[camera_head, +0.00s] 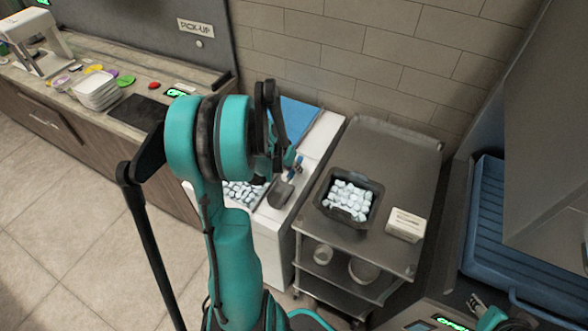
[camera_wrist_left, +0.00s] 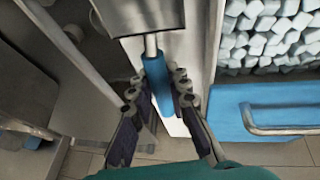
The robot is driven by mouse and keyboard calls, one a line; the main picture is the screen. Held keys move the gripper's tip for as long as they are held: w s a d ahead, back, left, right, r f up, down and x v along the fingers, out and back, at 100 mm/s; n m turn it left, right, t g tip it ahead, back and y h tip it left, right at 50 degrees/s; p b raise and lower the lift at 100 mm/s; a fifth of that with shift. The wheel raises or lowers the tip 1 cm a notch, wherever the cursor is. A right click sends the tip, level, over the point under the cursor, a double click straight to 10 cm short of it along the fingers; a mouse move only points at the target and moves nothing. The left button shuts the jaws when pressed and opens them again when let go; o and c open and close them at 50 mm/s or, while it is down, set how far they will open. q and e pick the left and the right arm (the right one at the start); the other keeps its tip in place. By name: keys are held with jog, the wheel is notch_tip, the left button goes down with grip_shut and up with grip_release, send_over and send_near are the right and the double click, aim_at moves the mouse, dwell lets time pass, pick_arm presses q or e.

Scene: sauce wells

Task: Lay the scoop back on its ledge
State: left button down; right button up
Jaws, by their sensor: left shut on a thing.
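The scoop has a blue handle (camera_wrist_left: 155,92) and a grey metal pan (camera_wrist_left: 145,20), seen large in the left wrist view. My left gripper (camera_wrist_left: 158,88) is shut on the handle, a finger on each side. In the head view the scoop pan (camera_head: 280,194) hangs over the white ice bin (camera_head: 322,135), by its right side. My left gripper (camera_head: 289,160) is partly hidden behind my own arm there. The bin's pale rim (camera_wrist_left: 204,60) runs beside the scoop in the wrist view. I cannot tell the ledge apart. My right gripper (camera_head: 476,301) shows small at the lower right.
Ice (camera_wrist_left: 268,35) fills the bin, which has a blue lid (camera_head: 299,117). A steel cart (camera_head: 395,155) at the right bears a black tub (camera_head: 328,211) of ice and a small white box (camera_head: 405,224). A counter with plates (camera_head: 97,92) stands at the left.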

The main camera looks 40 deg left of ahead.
pick_arm(q)
jog(key=c, duration=1.5)
grip_release()
jog(key=shift+f, duration=0.1)
jog(key=shift+o, duration=0.2)
jog(key=shift+r+p, duration=0.35)
jog(key=shift+r, duration=0.1)
jog(key=p+v, duration=0.4)
jog(key=v, duration=0.8)
jog(key=s+d+r+m, duration=0.1)
jog(key=d+r, duration=0.1)
jog(key=d, duration=0.6)
jog(key=s+d+r+m+t, duration=0.1)
jog(key=s+d+r, duration=0.1)
jog(key=d, duration=0.7)
jog(key=s+d+r+m+t+y, duration=0.1)
jog(key=d+r, duration=0.2)
jog(key=d, duration=0.6)
jog(key=shift+s+r, duration=0.3)
